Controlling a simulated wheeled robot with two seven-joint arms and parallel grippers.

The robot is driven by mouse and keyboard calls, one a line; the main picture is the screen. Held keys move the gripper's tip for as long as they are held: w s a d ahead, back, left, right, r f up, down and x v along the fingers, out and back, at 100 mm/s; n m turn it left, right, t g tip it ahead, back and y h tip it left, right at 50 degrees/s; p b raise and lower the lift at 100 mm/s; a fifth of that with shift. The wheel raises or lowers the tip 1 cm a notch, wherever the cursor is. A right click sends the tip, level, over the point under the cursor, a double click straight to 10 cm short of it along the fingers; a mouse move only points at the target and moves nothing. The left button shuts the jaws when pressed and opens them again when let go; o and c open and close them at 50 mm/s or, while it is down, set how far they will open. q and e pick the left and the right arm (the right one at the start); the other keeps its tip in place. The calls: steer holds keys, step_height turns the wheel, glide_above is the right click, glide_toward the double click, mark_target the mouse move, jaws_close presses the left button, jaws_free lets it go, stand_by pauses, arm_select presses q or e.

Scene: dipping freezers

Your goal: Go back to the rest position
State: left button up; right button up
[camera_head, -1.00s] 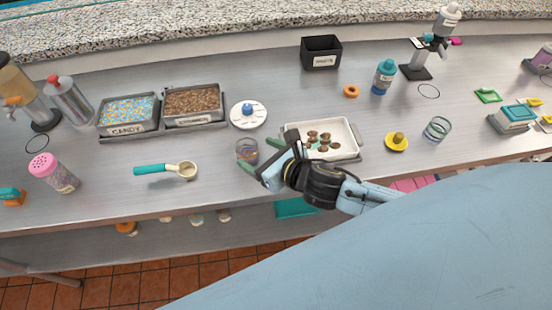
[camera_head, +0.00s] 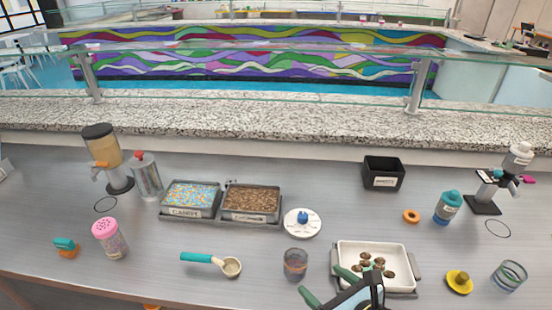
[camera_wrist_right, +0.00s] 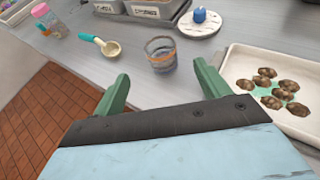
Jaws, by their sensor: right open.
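My right gripper (camera_head: 325,285) shows at the bottom edge of the head view, with its green fingers spread apart and nothing between them. In the right wrist view its two fingers (camera_wrist_right: 160,76) are wide open, pointing toward a clear glass (camera_wrist_right: 161,55) with something in its lower part. The glass (camera_head: 296,264) stands upright on the counter, just beyond and left of the fingers, apart from them. A white tray (camera_head: 402,256) with several brown clusters lies right of the fingers. My left gripper is not in view.
On the grey counter (camera_head: 140,275) stand a candy pan (camera_head: 188,213), a pan of brown topping (camera_head: 250,217), a teal-handled scoop (camera_head: 205,258), a pink-topped shaker (camera_head: 110,238) and a black bin (camera_head: 383,175). A glass guard (camera_head: 250,70) rises behind the granite ledge.

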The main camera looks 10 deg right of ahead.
steer(key=s+d+f+n+g+h, duration=0.3)
steer(key=s+n, duration=0.4)
steer(key=n, duration=1)
steer(key=s+d+f+n+g+h, duration=0.15)
steer(key=s+n+g, duration=0.55)
steer(key=n, duration=1)
steer(key=s+f+b, duration=0.3)
steer(key=f+b, duration=0.1)
steer(key=f, duration=2.6)
steer(key=s+d+f+g+b, duration=0.1)
steer(key=s+d+f+b, duration=0.2)
steer(key=s+f, duration=1.3)
steer(key=shift+d+f+g+b, duration=0.2)
steer(key=shift+g+b, duration=0.1)
